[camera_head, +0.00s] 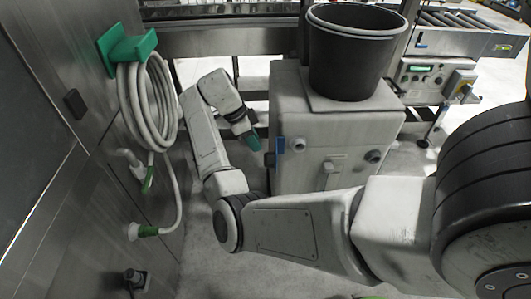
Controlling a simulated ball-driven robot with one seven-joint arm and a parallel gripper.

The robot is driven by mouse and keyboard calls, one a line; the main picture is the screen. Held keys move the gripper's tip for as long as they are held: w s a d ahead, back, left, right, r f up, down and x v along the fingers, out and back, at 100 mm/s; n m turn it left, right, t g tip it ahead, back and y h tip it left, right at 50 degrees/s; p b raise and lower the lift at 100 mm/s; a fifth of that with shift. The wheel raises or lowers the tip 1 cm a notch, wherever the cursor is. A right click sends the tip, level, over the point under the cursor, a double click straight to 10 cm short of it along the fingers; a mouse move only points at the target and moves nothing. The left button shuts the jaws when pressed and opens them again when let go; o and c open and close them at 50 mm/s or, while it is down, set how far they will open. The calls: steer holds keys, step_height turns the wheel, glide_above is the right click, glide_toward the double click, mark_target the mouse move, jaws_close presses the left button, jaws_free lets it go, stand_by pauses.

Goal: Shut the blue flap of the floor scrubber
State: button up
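The floor scrubber appears to be the pale grey boxy body (310,130) in the middle of the head view. A narrow blue flap (280,146) shows nearly edge-on at the left part of its front; I cannot tell its exact angle. My gripper (254,143), with teal fingertips, is just left of the blue flap. I cannot tell whether it touches the flap. Its fingers are small and seen from behind the wrist, so their opening is unclear.
A black bucket (352,55) stands on top of the grey body. At left, a coiled hose (146,108) hangs from a green holder (128,48) on a metal wall. A roller conveyor (452,20) and a control box (422,78) are at the back right.

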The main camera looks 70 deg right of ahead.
mark_target(265, 163)
steer(key=x, duration=1)
steer(key=shift+f, duration=0.2)
steer(key=shift+c, duration=0.5)
jaws_close()
